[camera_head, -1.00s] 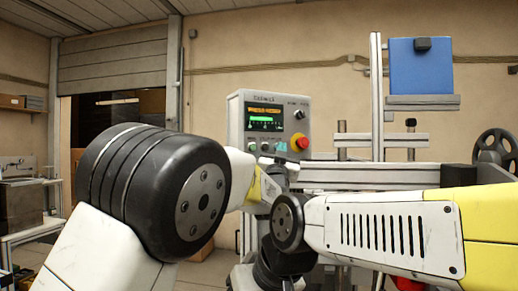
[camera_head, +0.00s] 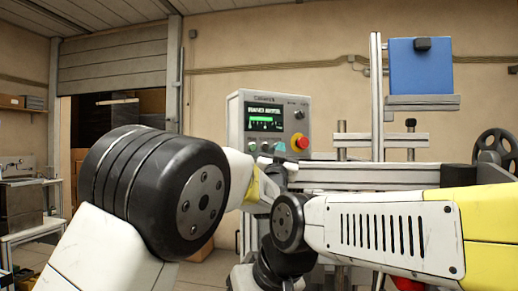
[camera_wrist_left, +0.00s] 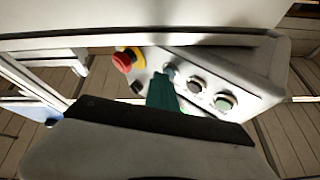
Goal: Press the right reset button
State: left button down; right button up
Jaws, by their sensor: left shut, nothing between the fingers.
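A grey control box (camera_head: 236,125) with a lit screen (camera_head: 264,118) stands beyond my arms. Below its screen is a row of small buttons, including a left button (camera_head: 252,146) and a middle one (camera_head: 265,147), with a red emergency knob (camera_head: 300,142) at the right. My left gripper (camera_head: 281,149) is at the right end of the row, its teal tips shut and empty. In the left wrist view the shut tips (camera_wrist_left: 162,90) reach the right button (camera_wrist_left: 170,70), partly covering it. Whether they touch or push it in is unclear. My right gripper is out of view.
The red knob (camera_wrist_left: 125,60) is close beside the tips in the left wrist view. A metal frame (camera_head: 377,150) with a blue panel (camera_head: 420,66) and a dark reel (camera_head: 493,146) are to the right. My other arm crosses the lower right.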

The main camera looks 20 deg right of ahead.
pick_arm(q)
jog(key=shift+s, duration=0.75)
jog(key=shift+s+d, duration=0.2)
jog(key=shift+s, duration=1.05)
jog(key=shift+s+d, duration=0.15)
jog(key=shift+s, duration=1.1)
